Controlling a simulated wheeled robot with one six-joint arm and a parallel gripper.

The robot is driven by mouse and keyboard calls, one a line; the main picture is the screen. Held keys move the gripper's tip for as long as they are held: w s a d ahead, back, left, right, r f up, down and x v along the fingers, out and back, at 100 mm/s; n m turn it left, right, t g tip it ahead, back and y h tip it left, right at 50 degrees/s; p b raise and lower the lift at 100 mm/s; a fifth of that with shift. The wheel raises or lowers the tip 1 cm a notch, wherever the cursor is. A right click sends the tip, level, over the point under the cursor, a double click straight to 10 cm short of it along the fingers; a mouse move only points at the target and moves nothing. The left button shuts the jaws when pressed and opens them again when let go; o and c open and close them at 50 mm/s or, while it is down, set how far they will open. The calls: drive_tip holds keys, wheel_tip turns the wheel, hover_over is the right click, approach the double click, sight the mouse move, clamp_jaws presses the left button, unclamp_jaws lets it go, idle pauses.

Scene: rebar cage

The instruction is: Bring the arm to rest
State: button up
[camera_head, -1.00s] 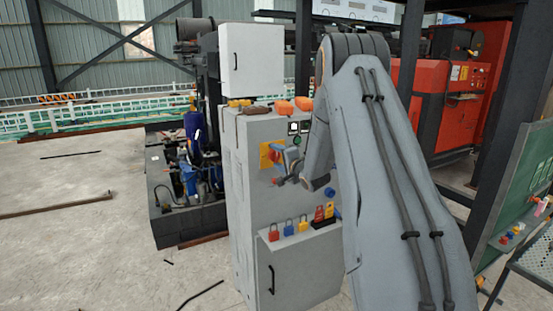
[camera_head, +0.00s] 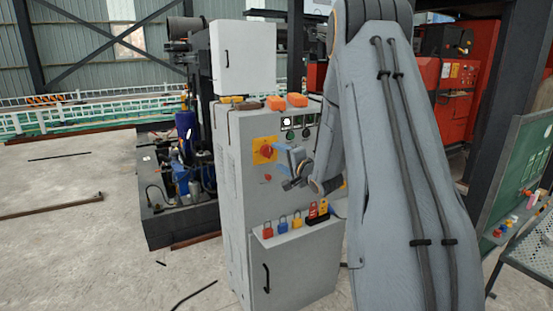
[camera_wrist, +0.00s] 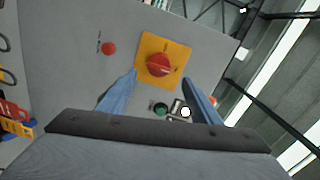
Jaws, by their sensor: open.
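My gripper (camera_head: 288,160) is in front of the grey control cabinet (camera_head: 240,200) and apart from its face as far as I can tell. In the wrist view its two blue fingers (camera_wrist: 160,93) stand apart with nothing between them. Beyond the fingertips is a red rotary switch (camera_wrist: 159,64) on a yellow square plate (camera_wrist: 146,44). The switch also shows in the head view (camera_head: 266,150), left of the gripper. My arm fills the right middle of the head view and hides part of the cabinet.
Several coloured padlocks (camera_head: 282,224) stand along a ledge on the cabinet. Orange blocks (camera_head: 297,100) lie on its top. A green board (camera_head: 515,170) stands at the right, and red machinery (camera_head: 490,80) behind. Open floor lies to the left.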

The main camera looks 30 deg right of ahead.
drive_tip(key=shift+a, duration=0.1)
idle(0.4)
drive_tip(key=s+a+f+n+g+h, duration=0.1)
drive_tip(key=s+a+f+n+g, duration=0.25)
drive_tip(key=s+a, duration=0.35)
drive_tip(key=s+a+f+n+g+h, duration=0.1)
drive_tip(key=s+a+f+n+g, duration=0.2)
drive_tip(key=s+a+n+g, duration=0.25)
drive_tip(key=s+a+f+n+g, duration=0.1)
drive_tip(key=s+a, duration=0.3)
drive_tip(key=s, duration=0.4)
drive_tip(key=s+a+f+n+g+y, duration=0.1)
drive_tip(key=s+a+n+g, duration=0.2)
drive_tip(key=s, duration=0.5)
drive_tip(key=s+a+f+n+g, duration=0.1)
drive_tip(key=s+a+n+g, duration=0.1)
drive_tip(key=s+a, duration=0.3)
drive_tip(key=s, duration=0.4)
drive_tip(key=shift+f+n+g, duration=0.25)
drive_tip(key=shift+n+g, duration=0.05)
drive_tip(key=shift+g, duration=0.1)
